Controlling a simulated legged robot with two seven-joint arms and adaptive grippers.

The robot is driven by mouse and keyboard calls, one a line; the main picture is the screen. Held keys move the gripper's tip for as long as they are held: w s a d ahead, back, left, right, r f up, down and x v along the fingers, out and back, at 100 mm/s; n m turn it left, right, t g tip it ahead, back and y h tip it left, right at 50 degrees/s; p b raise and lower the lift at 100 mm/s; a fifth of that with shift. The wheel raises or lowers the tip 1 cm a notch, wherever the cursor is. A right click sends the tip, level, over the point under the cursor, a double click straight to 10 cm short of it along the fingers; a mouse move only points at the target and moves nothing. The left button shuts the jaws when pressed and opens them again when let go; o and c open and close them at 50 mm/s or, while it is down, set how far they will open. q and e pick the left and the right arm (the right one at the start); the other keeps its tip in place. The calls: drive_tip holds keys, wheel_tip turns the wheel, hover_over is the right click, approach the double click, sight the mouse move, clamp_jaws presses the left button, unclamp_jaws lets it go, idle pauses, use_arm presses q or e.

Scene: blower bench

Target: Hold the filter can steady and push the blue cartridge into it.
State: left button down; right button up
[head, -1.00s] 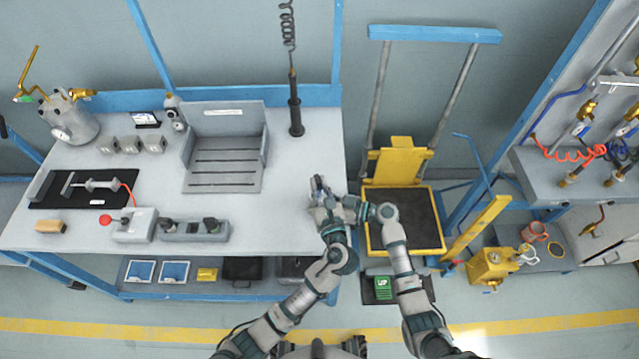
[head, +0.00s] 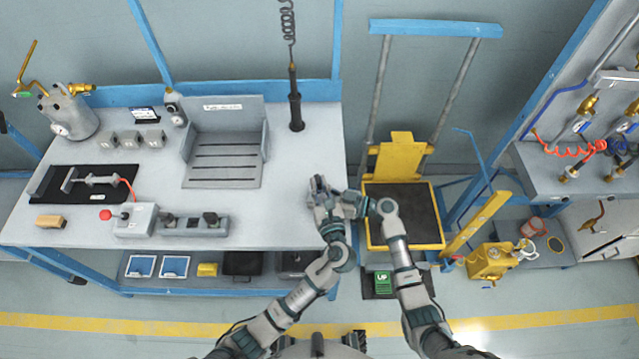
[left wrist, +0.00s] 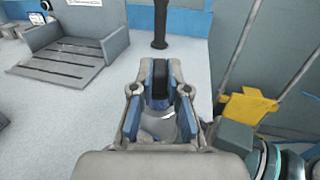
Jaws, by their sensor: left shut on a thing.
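My left gripper (head: 321,190) is over the right edge of the bench. In the left wrist view its fingers (left wrist: 160,80) are closed around a dark, rounded piece (left wrist: 158,92) with a pale lower part, which seems to be the filter can. The fingers cover much of it. My right gripper (head: 350,204) comes in from the right, close beside the left one. Its fingers are too small and overlapped to read. I cannot make out the blue cartridge apart from the blue finger pads, nor whether it is in the can.
The grey slotted tray (head: 223,176) stands left of my grippers on the bench (head: 285,215). A dark vertical tool (head: 295,105) hangs on a coiled cord behind. A yellow-framed lift platform (head: 405,215) stands right of the bench. The bench top between tray and gripper is clear.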

use_arm(q)
drive_tip(key=shift+f, duration=0.9)
drive_tip(key=shift+f, duration=0.25)
drive_tip(key=c, duration=1.1)
unclamp_jaws()
drive_tip(key=shift+s, duration=0.1)
drive_tip(key=v, duration=1.2)
